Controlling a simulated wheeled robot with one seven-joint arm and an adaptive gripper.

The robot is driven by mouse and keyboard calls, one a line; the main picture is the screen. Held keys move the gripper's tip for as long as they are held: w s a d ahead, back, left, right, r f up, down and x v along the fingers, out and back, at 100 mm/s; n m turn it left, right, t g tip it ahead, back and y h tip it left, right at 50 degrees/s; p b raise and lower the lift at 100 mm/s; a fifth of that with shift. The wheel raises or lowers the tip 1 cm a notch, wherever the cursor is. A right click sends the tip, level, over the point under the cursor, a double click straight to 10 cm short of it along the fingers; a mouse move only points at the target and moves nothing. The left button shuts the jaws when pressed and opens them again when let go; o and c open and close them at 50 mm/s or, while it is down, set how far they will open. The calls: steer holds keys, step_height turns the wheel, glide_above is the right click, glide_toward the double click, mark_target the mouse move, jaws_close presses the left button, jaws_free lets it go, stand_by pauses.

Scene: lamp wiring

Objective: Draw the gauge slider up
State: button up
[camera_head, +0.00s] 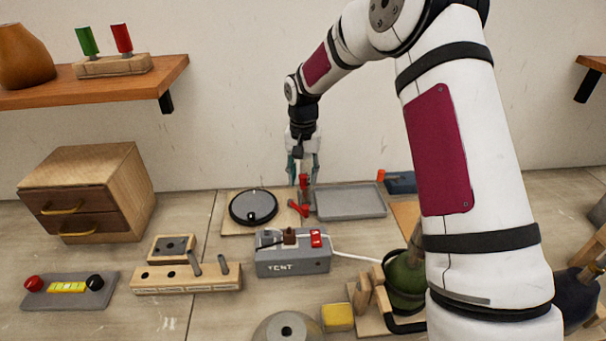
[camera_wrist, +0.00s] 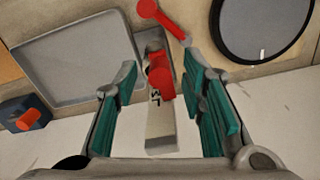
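A narrow pale upright post with dark lettering (camera_wrist: 161,125) carries a red piece (camera_wrist: 161,80), which looks like the gauge slider; the red piece also shows in the head view (camera_head: 304,181). A red lever-like handle (camera_head: 298,208) is at the post's foot and appears in the wrist view too (camera_wrist: 160,18). My gripper (camera_head: 303,168) points down over the post. In the wrist view my gripper (camera_wrist: 170,95) is open, with teal fingers on either side of the post and red piece. Gaps show on both sides, and I see no clear contact.
A round black dial (camera_head: 254,206) lies left of the post and a grey tray (camera_head: 350,201) lies right. A grey switch box (camera_head: 292,262) stands in front. A blue box with an orange knob (camera_head: 400,182) is behind right. A wooden drawer cabinet (camera_head: 88,190) stands far left.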

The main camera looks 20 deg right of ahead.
mark_target(303, 176)
jaws_close()
steer(key=shift+r, duration=1.9)
steer(key=shift+o, duration=0.9)
jaws_free()
step_height(303, 176, up, 12)
